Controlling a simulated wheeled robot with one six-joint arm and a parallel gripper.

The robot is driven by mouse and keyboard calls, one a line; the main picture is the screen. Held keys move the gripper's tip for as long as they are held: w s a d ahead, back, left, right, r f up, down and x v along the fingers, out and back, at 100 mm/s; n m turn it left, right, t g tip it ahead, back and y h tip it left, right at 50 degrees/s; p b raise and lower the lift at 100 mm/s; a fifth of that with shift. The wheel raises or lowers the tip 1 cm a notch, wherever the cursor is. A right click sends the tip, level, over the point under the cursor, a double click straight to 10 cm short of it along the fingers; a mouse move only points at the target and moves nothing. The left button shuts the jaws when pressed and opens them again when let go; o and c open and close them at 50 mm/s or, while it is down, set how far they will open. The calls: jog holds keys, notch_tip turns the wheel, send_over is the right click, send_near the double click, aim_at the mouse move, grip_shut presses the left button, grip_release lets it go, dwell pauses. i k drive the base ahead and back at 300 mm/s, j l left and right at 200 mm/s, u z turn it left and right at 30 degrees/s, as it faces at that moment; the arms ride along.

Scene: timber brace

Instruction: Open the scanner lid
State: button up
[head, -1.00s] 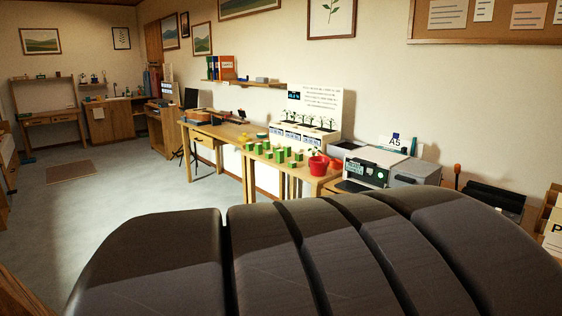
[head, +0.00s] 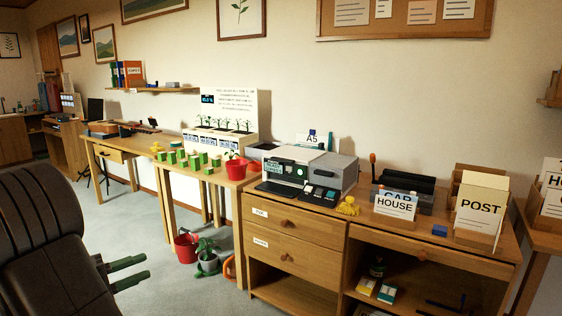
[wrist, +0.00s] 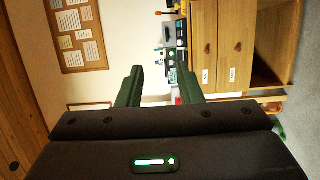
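The scanner (head: 340,172) is most likely the grey and white machine with a dark front panel and small screen on the wooden cabinet. Its top looks closed; I cannot make out a separate lid edge. A card marked A5 (head: 312,140) shows at its back. In the wrist view what looks like the same machine (wrist: 172,52) appears sideways beyond the fingers. My gripper (head: 129,272) is at the lower left of the head view, well short of the cabinet. In the wrist view its two green fingers (wrist: 158,88) are apart with nothing between them.
The cabinet (head: 290,226) has drawers and open shelves. A red pot (head: 236,169) and green blocks stand on the table to its left. Card holders (head: 480,212) stand on the right. The floor before the cabinet's left side is clear.

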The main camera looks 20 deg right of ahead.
aim_at(286, 153)
jog(key=i+l, duration=0.4)
jog(key=i+l+z, duration=0.1)
jog(key=i+l, duration=0.35)
jog(key=i, duration=0.15)
jog(key=i+l, duration=0.35)
jog(key=i, duration=0.2)
jog(key=i+l+z, duration=0.1)
jog(key=i+l, duration=0.3)
jog(key=i, duration=0.1)
